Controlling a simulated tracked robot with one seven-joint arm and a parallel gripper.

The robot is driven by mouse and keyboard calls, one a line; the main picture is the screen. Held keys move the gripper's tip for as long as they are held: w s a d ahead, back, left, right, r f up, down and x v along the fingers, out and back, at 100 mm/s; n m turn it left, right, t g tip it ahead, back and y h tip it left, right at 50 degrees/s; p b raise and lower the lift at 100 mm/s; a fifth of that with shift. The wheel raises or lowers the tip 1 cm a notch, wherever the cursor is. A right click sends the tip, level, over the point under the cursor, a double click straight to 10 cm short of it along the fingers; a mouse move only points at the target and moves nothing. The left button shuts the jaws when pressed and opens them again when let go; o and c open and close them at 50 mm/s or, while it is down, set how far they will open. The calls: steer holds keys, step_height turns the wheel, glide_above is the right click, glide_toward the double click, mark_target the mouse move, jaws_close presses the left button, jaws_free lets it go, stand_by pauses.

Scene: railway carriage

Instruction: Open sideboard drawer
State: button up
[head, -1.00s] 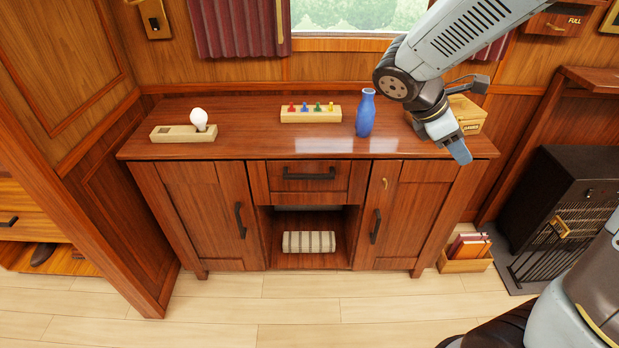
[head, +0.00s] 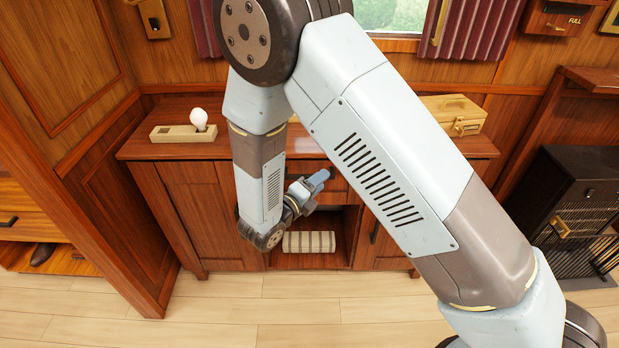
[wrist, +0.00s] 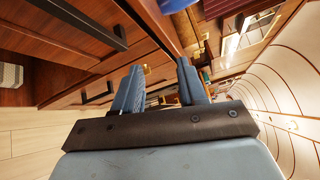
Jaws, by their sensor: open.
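The reddish-brown wooden sideboard (head: 190,205) stands against the wall. Its middle drawer (head: 338,187) looks shut and is mostly hidden by my arm and gripper in the head view. The drawer's dark bar handle (wrist: 92,20) shows at the upper left of the wrist view. My gripper (head: 318,186) is in front of the drawer, turned sideways and pointing right. In the wrist view its two blue-grey fingers (wrist: 160,72) are apart with nothing between them. The drawer handle lies to their left, outside the fingers.
A wooden block with a white bulb (head: 199,120) stands on the left of the top, a wooden box (head: 455,113) on the right. A blue vase (wrist: 176,4) shows in the wrist view. A striped bundle (head: 309,242) lies in the niche. A black heater (head: 585,195) stands at right.

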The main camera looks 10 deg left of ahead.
mark_target(309, 175)
steer(key=s+a+f+n+t+y, duration=0.2)
steer(key=s+a+f+n+y, duration=0.25)
steer(key=a+f+n, duration=0.25)
steer(key=w, duration=0.4)
steer(key=w+d, duration=0.1)
steer(key=w, duration=0.4)
steer(key=w+d, duration=0.1)
steer(key=w, duration=0.4)
steer(key=shift+d, duration=0.2)
steer(key=shift+s, duration=0.1)
jaws_close()
